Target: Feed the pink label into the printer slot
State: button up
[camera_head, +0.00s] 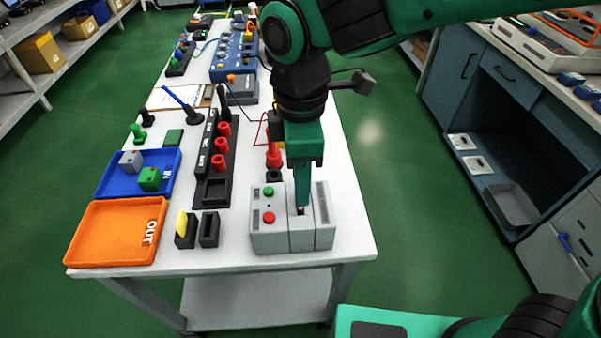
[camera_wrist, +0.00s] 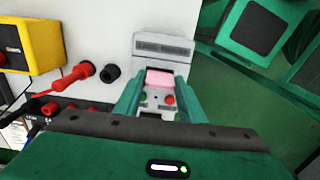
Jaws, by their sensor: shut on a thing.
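The pink label (camera_wrist: 159,78) shows between my fingers in the wrist view. My gripper (camera_head: 302,207) is shut on it and points down over the printer. The printer (camera_head: 268,240) is a grey box at the near right of the table, with a green and a red button; it also shows in the wrist view (camera_wrist: 163,45). The fingertips are right at the dark slot area on its top. My fingers hide most of the label in the head view. I cannot tell whether its lower edge is inside the slot.
An orange OUT tray (camera_head: 100,256) and blue IN tray (camera_head: 115,185) lie further left. A red plug (camera_head: 273,155) stands close behind the printer.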

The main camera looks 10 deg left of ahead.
jog(key=shift+f, duration=1.95)
dwell(0.4)
jog(key=o, duration=1.1)
jog(key=shift+r, duration=0.1)
notch_tip(320, 180, up, 11)
jog(key=shift+f, duration=0.2)
jog(key=shift+w+d, duration=0.1)
